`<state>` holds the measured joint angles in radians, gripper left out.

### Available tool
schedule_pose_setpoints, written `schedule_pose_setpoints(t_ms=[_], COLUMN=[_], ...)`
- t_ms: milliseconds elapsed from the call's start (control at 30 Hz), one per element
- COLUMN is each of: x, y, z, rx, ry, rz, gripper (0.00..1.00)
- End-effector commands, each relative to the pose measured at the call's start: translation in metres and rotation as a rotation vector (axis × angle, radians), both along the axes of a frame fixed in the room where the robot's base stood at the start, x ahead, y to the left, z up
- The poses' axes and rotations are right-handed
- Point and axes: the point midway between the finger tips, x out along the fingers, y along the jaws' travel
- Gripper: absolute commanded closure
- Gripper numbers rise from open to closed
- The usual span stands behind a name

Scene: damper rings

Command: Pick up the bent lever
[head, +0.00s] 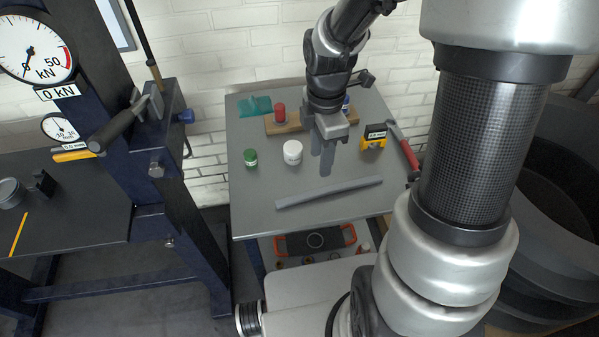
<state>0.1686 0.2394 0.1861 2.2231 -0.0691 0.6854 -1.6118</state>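A long grey bar (330,192) with a slight bend lies on the grey table near its front edge; it looks like the bent lever. A red-handled tool (408,154) with a grey end lies along the table's right edge; I cannot tell exactly what it is. My gripper (325,173) points down over the middle of the table, behind the grey bar and apart from it. Nothing shows between its fingers. The fingers overlap from this angle, so their gap is unclear.
The table (250,205) also holds a white jar (292,152), a green jar (250,157), a yellow-black gauge (374,137), and a wooden block (286,125) with a red cylinder (280,111). A test machine (150,160) stands left. An orange-rimmed tray (290,244) sits below.

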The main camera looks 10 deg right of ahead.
Motion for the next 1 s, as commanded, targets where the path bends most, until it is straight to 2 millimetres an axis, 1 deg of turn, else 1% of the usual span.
schedule_pose_setpoints(t_ms=[33,100,200,300,400,567,733,833,1000], x=[-0.001,-0.001,-0.001,-0.001,0.000,-0.001,-0.002,-0.002,-0.001], y=[0.000,0.000,0.001,0.001,0.001,0.002,0.007,0.007,0.007], z=[-0.014,-0.030,-0.050,-0.065,-0.074,-0.084,-0.109,-0.122,-0.130], rx=[0.001,0.000,0.000,0.000,0.000,0.000,0.000,0.000,0.000], ry=[0.006,0.005,0.005,0.003,0.000,0.001,0.004,0.002,-0.001], rz=[0.000,-0.002,-0.001,-0.002,-0.002,-0.003,-0.001,-0.003,-0.003], gripper=[0.61,0.61,0.61,0.61,0.61,0.61,0.61,0.61,0.61])
